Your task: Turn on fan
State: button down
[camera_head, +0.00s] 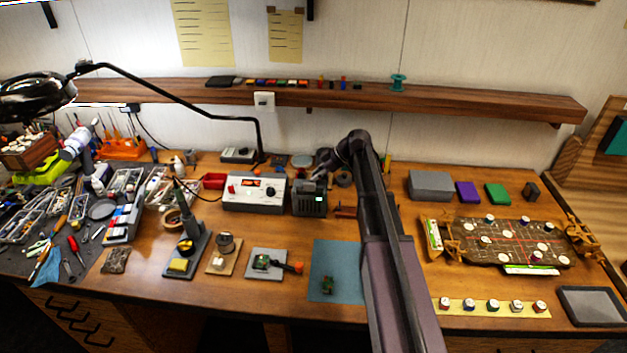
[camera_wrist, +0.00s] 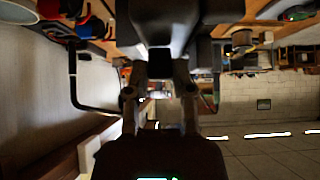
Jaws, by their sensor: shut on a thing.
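A dark grey boxy device (camera_head: 309,203) with a small green light stands on the bench, right of the white control unit; it seems to be the fan. My gripper (camera_head: 319,172) reaches down at its back top edge. In the wrist view, the two fingers of my gripper (camera_wrist: 160,118) end at a dark body (camera_wrist: 160,158) with a green-lit strip at the bottom edge, apparently the same device. The fingers are shut on part of it. The exact part gripped, and any switch there, are hidden.
The white control unit (camera_head: 254,192) stands close on the left. A soldering iron stand (camera_head: 186,252) and a blue mat (camera_head: 337,272) lie in front. A wooden shelf (camera_head: 440,99) runs along the wall behind. A circuit-like board (camera_head: 497,243) lies at the right.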

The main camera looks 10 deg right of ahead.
jog(key=shift+s+d+f+y+b, duration=0.1)
jog(key=shift+d+f+y+b, duration=0.1)
jog(key=shift+y+b, duration=0.3)
jog(key=c, duration=0.8)
grip_release()
jog(key=shift+o, duration=0.2)
jog(key=shift+r, duration=0.15)
